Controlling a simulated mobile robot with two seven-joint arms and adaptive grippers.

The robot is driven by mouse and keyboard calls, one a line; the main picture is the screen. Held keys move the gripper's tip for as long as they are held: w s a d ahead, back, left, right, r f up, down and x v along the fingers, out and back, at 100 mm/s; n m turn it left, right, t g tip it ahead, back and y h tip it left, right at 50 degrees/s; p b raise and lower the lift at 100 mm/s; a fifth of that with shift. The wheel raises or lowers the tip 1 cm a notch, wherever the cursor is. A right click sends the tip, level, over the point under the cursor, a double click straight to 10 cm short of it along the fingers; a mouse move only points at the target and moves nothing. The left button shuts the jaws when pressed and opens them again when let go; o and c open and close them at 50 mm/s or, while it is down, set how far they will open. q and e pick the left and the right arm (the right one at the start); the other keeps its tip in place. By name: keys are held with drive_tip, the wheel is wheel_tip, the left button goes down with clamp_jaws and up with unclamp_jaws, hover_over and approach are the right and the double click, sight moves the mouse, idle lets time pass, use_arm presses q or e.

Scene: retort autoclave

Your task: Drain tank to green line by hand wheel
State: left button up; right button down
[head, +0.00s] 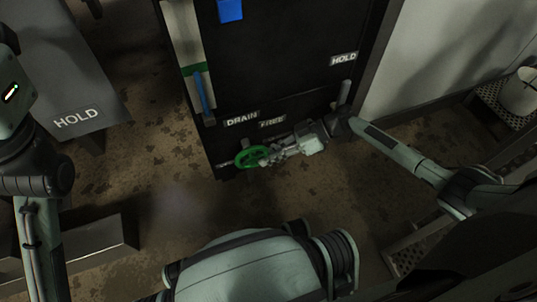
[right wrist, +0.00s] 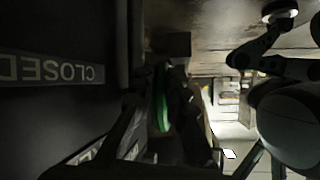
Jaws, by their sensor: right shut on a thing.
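The green hand wheel (head: 243,160) sits low on the front of the black cabinet, below the DRAIN label (head: 242,119). My right gripper (head: 266,158) reaches it from the right and is shut on its right side. In the right wrist view the hand wheel (right wrist: 162,100) shows nearly edge-on beside dark fingers. A pale gauge strip (head: 182,35) on the cabinet carries a green line (head: 194,70). A blue column (head: 203,95) stands below, its top close to the green line. My left arm is at the left edge, its gripper out of sight.
A FREE label (head: 272,121) is above my right gripper. A HOLD label (head: 343,59) and a grey handle (head: 345,92) are at the cabinet's right. Stained floor (head: 165,150) is open between. A CLOSED sign (right wrist: 60,69) shows in the wrist view.

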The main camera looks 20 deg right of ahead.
drive_tip(key=c, duration=1.5)
unclamp_jaws()
drive_tip(key=shift+a, duration=0.1)
drive_tip(key=shift+c, duration=0.2)
drive_tip(key=v, duration=1.2)
drive_tip(key=shift+s+f, duration=0.1)
drive_tip(key=shift+s, duration=0.05)
